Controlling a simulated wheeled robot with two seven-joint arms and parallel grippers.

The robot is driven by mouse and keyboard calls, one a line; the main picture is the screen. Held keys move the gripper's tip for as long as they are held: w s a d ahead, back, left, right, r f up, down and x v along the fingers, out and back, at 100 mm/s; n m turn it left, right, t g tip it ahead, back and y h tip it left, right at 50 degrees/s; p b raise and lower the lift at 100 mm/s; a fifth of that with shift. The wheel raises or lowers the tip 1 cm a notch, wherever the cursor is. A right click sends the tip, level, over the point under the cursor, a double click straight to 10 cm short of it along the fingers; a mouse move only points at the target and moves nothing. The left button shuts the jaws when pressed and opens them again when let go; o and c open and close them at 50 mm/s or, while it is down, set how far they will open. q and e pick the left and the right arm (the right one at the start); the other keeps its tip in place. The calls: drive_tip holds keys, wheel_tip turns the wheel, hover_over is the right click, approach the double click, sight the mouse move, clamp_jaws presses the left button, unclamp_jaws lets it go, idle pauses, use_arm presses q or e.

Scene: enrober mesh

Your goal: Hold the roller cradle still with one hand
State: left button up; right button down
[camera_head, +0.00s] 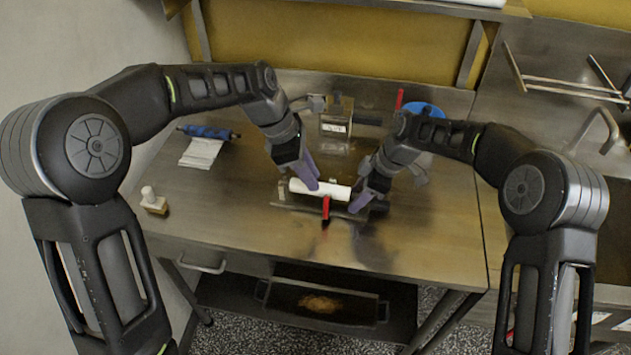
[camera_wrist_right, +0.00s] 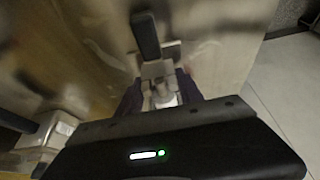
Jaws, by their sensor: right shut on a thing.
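The roller cradle (camera_head: 286,196) stands near the middle of the steel table in the head view, with a white roll (camera_head: 322,189) lying across it. A red handle (camera_head: 326,208) sticks out at its front. My right gripper (camera_head: 358,200) is at the cradle's right end, shut on it. In the right wrist view, a grey metal part (camera_wrist_right: 160,82) with a black bar (camera_wrist_right: 145,36) lies between the dark purple fingers. My left gripper (camera_head: 309,178) reaches down onto or just above the white roll; its jaw gap is unclear and contact cannot be told.
A blue roller (camera_head: 208,131) with white sheets (camera_head: 201,152) lies at the left, and a small white-topped block (camera_head: 153,202) at the front left. A labelled box (camera_head: 336,118) and a blue round thing (camera_head: 423,109) stand behind. The front table area is clear.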

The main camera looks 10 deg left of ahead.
use_arm(q)
drive_tip(key=shift+c, duration=0.4)
drive_tip(key=shift+a+f, duration=0.1)
drive_tip(key=shift+c, duration=0.7)
drive_tip(key=shift+s+a+f+n, duration=0.1)
drive_tip(key=shift+a+f+n, duration=0.15)
drive_tip(key=shift+n, duration=0.15)
drive_tip(key=shift+c, duration=0.8)
drive_tip(key=a+f+n+h, duration=0.1)
drive_tip(key=a+n, duration=0.1)
drive_tip(key=n, duration=0.1)
drive_tip(key=s+a+f+n+g+h, duration=0.1)
drive_tip(key=a+f+n+h, duration=0.1)
drive_tip(key=n, duration=0.1)
drive_tip(key=s+a+f+n+h, duration=0.1)
drive_tip(key=a+f+n+h, duration=0.1)
drive_tip(key=n, duration=0.1)
drive_tip(key=shift+s+a+f+g, duration=0.1)
drive_tip(key=shift+a+f+g, duration=0.1)
drive_tip(key=shift+g, duration=0.1)
clamp_jaws()
drive_tip(key=a+n+t+h, duration=0.3)
drive_tip(key=a+n, duration=0.3)
drive_tip(key=n, duration=0.2)
drive_tip(key=shift+a+h, duration=0.4)
drive_tip(key=shift+h, duration=0.5)
drive_tip(key=shift+f, duration=0.1)
